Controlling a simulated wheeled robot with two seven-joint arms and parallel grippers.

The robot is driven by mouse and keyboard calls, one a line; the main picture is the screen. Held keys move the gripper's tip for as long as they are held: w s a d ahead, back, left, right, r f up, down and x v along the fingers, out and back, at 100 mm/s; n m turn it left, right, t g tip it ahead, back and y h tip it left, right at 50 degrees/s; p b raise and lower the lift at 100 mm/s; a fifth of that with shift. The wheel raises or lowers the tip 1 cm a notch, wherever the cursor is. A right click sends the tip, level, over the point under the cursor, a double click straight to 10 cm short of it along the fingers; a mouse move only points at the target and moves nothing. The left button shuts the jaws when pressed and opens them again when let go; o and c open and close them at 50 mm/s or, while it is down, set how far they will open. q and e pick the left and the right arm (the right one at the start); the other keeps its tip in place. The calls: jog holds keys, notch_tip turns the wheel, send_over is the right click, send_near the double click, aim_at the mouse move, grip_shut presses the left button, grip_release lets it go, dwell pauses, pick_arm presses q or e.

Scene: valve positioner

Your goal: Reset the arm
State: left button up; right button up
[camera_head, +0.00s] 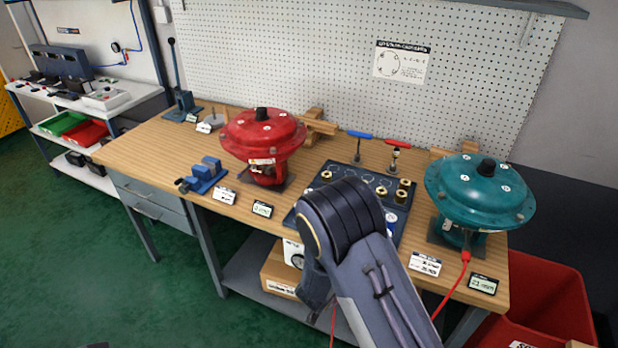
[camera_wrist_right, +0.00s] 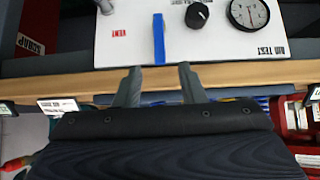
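My right arm (camera_head: 360,260) reaches up from the bottom of the head view, its bent joint in front of the bench. In the right wrist view my right gripper (camera_wrist_right: 158,70) has its two fingers apart with nothing between them. Beyond the fingertips is a white panel (camera_wrist_right: 110,52) with a blue lever (camera_wrist_right: 158,38), a black knob (camera_wrist_right: 197,14) and a round gauge (camera_wrist_right: 249,13). The fingers do not appear to touch the lever. My left gripper is not in view.
A red actuator (camera_head: 262,135) and a teal actuator (camera_head: 480,195) stand on the wooden bench (camera_head: 150,150). A dark tray (camera_head: 330,180) with brass parts lies between them, partly hidden by my arm. A blue vise (camera_head: 205,175) is at left, a red bin (camera_head: 550,300) at right.

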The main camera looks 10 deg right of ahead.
jog(key=shift+r, duration=0.1)
jog(key=s+a+r+n+y, duration=0.1)
jog(key=s+r+y, duration=0.35)
jog(key=r, duration=0.65)
jog(key=s+r+n+y, duration=0.1)
jog(key=s+r+y, duration=0.4)
jog(key=r, duration=0.7)
jog(key=s+d+r+n+g, duration=0.1)
jog(key=s+d, duration=0.1)
jog(key=s, duration=0.7)
jog(key=s+d+r+n, duration=0.1)
jog(key=s+d+n, duration=0.1)
jog(key=s, duration=0.7)
jog(key=shift+s+d+r+g, duration=0.15)
jog(key=shift+d+g, duration=0.25)
jog(key=shift+d, duration=0.25)
